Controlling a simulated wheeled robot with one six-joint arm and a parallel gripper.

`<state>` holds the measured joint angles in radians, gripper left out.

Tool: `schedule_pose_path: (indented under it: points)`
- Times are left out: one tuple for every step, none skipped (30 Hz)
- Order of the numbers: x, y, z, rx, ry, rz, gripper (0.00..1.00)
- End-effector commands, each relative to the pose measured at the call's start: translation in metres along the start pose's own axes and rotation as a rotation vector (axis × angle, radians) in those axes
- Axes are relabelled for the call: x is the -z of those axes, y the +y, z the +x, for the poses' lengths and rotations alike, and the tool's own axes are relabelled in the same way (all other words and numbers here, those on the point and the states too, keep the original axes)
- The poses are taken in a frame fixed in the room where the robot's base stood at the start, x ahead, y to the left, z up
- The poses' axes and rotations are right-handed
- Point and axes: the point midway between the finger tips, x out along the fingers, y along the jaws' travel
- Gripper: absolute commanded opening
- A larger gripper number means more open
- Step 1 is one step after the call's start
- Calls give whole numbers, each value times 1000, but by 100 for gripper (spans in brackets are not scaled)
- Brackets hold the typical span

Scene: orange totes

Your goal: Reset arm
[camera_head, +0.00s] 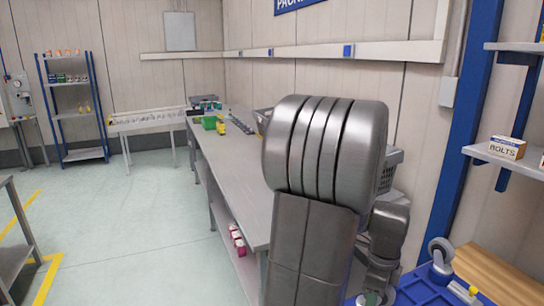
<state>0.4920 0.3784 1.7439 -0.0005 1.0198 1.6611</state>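My own grey arm (325,150) fills the middle right of the head view, folded up close to the camera. A smaller link of it (388,232) shows just behind, reaching down toward the lower edge. My gripper cannot be made out in this view, so I cannot see whether it is open or holds anything. No orange tote can be seen.
A long grey workbench (228,158) runs along the wall, partly behind my arm, with a green bin (209,122) at its far end. A grey basket (393,160) stands behind the arm. Shelving (515,160) with a bolts box (507,147) stands right. Open floor (130,230) lies left.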

Motion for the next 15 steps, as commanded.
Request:
schedule_pose_path:
  points:
    - [0,0,0,1,0,0,58]
    - [0,0,-1,2,0,0,58]
    - [0,-1,-3,3,0,0,58]
    - [0,-1,-6,3,0,0,58]
    - [0,-1,-8,4,0,0,58]
    - [0,-1,-12,4,0,0,58]
    - [0,-1,-15,5,0,0,58]
    - [0,-1,-19,5,0,0,58]
    - [0,-1,-24,4,0,0,58]
    - [0,-1,-29,6,0,0,58]
    - [0,-1,-34,6,0,0,58]
    - [0,-1,-41,6,0,0,58]
    - [0,-1,-47,5,0,0,58]
    - [0,-2,-53,7,-1,0,58]
    - [0,-1,-61,7,-1,0,58]
